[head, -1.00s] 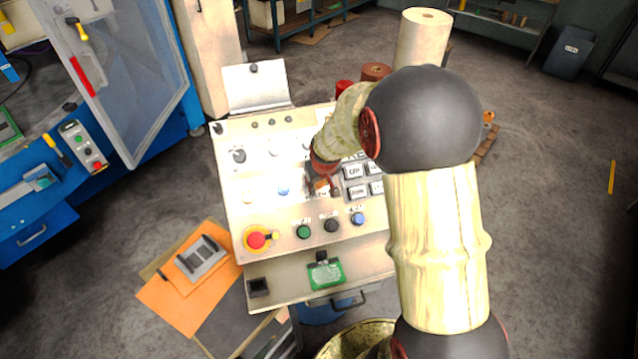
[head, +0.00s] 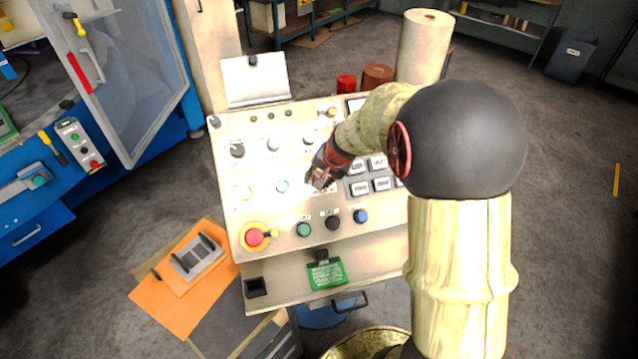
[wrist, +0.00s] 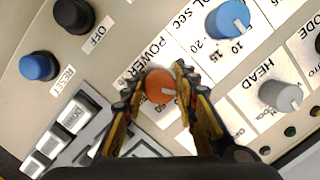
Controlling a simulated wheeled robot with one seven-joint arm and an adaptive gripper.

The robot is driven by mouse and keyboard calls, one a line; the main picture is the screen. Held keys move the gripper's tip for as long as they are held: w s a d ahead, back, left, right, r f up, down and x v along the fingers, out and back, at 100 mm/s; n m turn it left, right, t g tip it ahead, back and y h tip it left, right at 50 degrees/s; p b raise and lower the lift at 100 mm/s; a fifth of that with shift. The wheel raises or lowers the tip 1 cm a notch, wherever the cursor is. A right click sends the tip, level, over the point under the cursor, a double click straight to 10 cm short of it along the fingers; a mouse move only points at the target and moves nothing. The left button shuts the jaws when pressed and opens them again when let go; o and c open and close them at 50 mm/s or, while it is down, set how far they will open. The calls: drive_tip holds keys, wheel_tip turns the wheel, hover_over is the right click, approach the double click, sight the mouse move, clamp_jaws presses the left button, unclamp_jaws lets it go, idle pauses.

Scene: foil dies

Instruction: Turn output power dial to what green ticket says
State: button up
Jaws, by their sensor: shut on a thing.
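The control panel (head: 225,160) stands in the middle of the head view. In the wrist view an orange dial (wrist: 160,86) with a pale pointer mark sits beside the printed word POWER. My gripper (wrist: 155,80) has its two fingers around this dial, one on each side. In the head view my gripper (head: 320,182) is at the panel's middle and hides the dial. The green ticket (head: 327,274) is clipped on the panel's lower ledge; its writing is too small to read.
A blue dial (wrist: 228,20) and a grey HEAD dial (wrist: 280,96) are close to the gripper. Black OFF (wrist: 74,15) and blue RESET (wrist: 38,66) buttons are at upper left. A red emergency button (head: 255,237) is at the panel's lower left.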

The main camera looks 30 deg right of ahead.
drive_tip(key=m+t+b, duration=0.1)
drive_tip(key=m+b, duration=0.1)
drive_tip(key=m, duration=0.3)
drive_tip(key=shift+w+m, duration=0.1)
drive_tip(key=shift+m, duration=0.3)
drive_tip(key=shift+m+b, duration=0.3)
drive_tip(key=shift+y, duration=0.3)
drive_tip(key=o, duration=1.1)
drive_tip(key=shift+o, duration=0.2)
drive_tip(key=shift+r, duration=0.1)
drive_tip(key=v, duration=1.2)
drive_tip(key=shift+a, duration=0.15)
